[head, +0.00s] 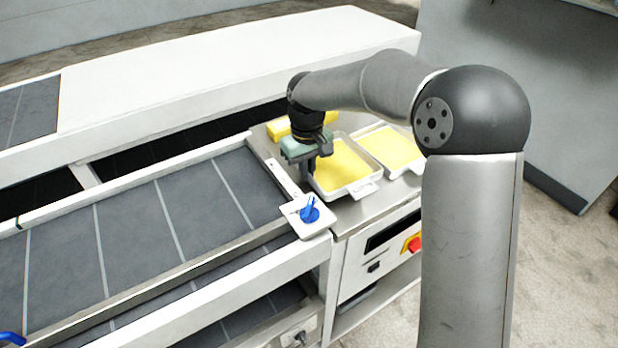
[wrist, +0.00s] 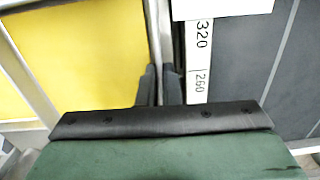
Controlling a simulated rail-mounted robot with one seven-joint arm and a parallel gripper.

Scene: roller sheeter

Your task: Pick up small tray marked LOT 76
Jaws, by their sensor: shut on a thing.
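A white tray (head: 364,190) filled with a flat yellow layer stands on the steel top at the end of the belt. My gripper (head: 307,176) points down at its left edge. In the wrist view, my gripper (wrist: 160,85) is shut on the thin side wall of this tray (wrist: 153,35), with the yellow layer to the left. A second white tray (head: 417,166) with a yellow layer stands to the right of it. I cannot read LOT 76 on either tray, and part of the held tray is hidden behind my gripper.
A yellow block (head: 278,128) lies behind my gripper. A white plate with a blue knob (head: 310,213) is at the front left, by a scale strip (wrist: 199,60) marked 320 and 260. The grey belt (head: 150,222) to the left is clear. A red button (head: 414,243) is on the front panel.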

